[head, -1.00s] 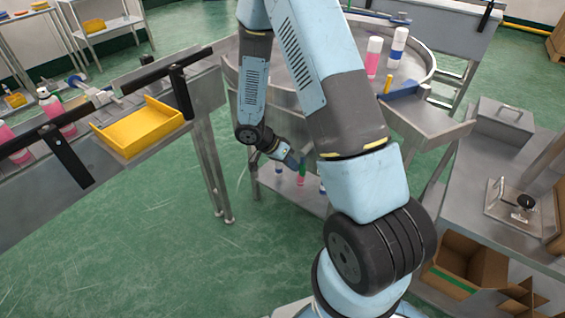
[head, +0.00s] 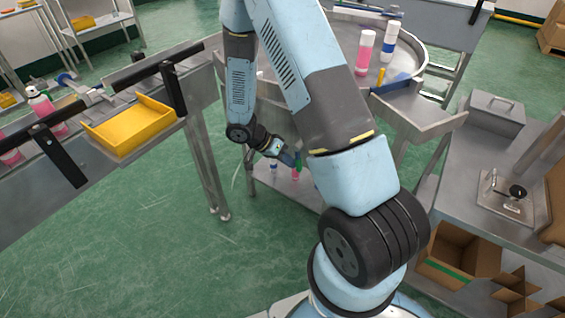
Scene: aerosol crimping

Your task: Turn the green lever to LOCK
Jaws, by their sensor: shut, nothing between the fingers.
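My gripper (head: 287,157) is small and low in the head view, in front of the round steel table, and points down and right. Its fingers are shut and empty, though their tips are hard to make out. A small green piece (head: 298,160) shows just beside the fingertips, above something pink; I cannot tell whether it is the green lever or a cap, or whether the gripper touches it. No LOCK marking is readable. My arm hides part of the area behind it.
A round steel table (head: 425,53) with pink and blue-capped cans (head: 365,52) stands behind my arm. A conveyor with a yellow tray (head: 125,128) is at left. A steel bench (head: 460,160) with a small fixture (head: 508,195) is at right. Green floor (head: 130,240) is clear at lower left.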

